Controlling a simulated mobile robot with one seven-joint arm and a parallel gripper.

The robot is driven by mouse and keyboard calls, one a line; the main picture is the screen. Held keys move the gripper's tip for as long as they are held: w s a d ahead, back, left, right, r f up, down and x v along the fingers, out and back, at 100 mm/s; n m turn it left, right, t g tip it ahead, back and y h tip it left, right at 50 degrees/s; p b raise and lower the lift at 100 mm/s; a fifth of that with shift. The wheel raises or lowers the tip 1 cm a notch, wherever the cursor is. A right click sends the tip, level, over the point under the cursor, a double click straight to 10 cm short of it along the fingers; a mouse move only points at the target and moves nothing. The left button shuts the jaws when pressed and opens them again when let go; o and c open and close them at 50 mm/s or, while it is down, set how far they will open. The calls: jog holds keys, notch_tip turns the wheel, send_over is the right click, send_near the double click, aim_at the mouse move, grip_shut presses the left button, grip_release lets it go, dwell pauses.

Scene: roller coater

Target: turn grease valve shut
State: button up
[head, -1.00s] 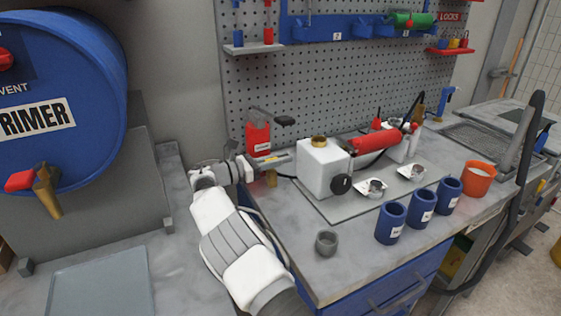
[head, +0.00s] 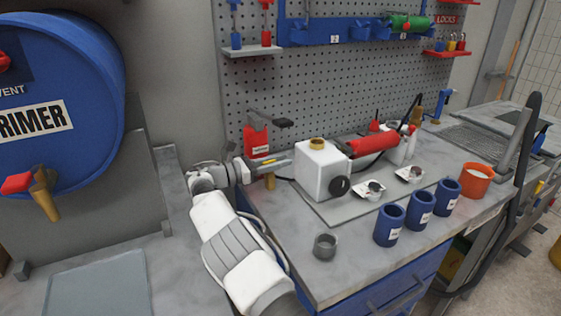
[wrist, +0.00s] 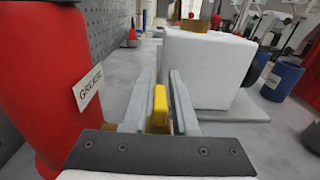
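The red grease container (head: 256,140) with a black pump top stands at the back left of the bench. It fills the left of the wrist view (wrist: 45,70), where its label reads GREASE. A yellow valve lever (wrist: 159,106) stands between the fingers of my gripper (wrist: 162,76), with narrow gaps showing beside it. In the head view my gripper (head: 275,166) is in front of the container, and a brass-coloured valve part (head: 270,181) shows just below. The fingers are open around the lever; contact cannot be made out. The lever's lower end is hidden.
A white box-shaped can (head: 322,170) with a brass cap stands close to the right of my gripper. A grey ring (head: 325,245) and several blue cups (head: 389,225) are near the front edge. The pegboard (head: 340,90) rises behind.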

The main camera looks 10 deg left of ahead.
jog(key=shift+a+r+n+t+y+p, duration=0.1)
jog(key=shift+r+n+t+y+p, duration=0.05)
jog(key=shift+n+t+y+p, duration=0.4)
